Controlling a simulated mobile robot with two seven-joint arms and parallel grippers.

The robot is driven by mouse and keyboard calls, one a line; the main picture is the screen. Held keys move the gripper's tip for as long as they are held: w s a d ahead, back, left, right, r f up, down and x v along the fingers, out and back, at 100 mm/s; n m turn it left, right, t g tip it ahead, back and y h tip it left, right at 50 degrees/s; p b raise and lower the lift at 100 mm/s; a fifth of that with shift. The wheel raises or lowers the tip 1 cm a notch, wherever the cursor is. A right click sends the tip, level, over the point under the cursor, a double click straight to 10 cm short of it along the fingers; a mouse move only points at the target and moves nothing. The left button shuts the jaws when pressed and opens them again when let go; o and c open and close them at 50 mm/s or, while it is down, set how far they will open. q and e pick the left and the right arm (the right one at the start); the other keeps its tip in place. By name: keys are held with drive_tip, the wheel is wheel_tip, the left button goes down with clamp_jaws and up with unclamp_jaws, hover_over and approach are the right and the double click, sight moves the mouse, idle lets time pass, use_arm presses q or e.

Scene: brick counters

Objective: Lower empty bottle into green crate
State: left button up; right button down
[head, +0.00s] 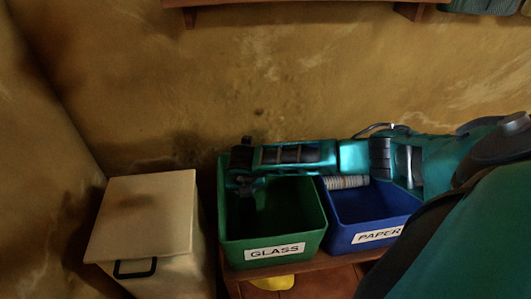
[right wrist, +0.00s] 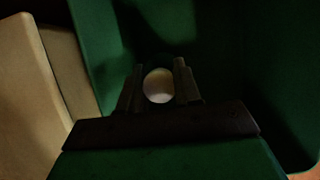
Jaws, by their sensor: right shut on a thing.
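The green crate (head: 314,241), labelled GLASS, stands on a low wooden shelf in the middle of the head view. My right arm reaches in from the right, and my right gripper (head: 246,183) is over the crate's back left part. In the right wrist view the right gripper (right wrist: 159,80) is shut on the bottle (right wrist: 159,86), which shows only as a pale round end between the fingers. Green crate walls (right wrist: 200,30) surround it there. The bottle's body is hidden, and I cannot make it out in the head view. My left gripper is out of view.
A blue crate (head: 340,237) labelled PAPER stands to the right of the green one. A cream lidded bin (head: 140,215) with a black handle stands to the left. A yellow object (head: 272,283) lies below the shelf. The stained wall is close behind the crates.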

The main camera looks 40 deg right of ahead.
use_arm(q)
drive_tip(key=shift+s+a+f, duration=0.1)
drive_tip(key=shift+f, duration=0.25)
use_arm(e)
drive_tip(key=shift+f, duration=0.2)
drive_tip(key=c, duration=0.7)
unclamp_jaws()
use_arm(q)
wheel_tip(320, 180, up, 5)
drive_tip(key=p, duration=0.5)
use_arm(e)
drive_tip(key=v, duration=1.3)
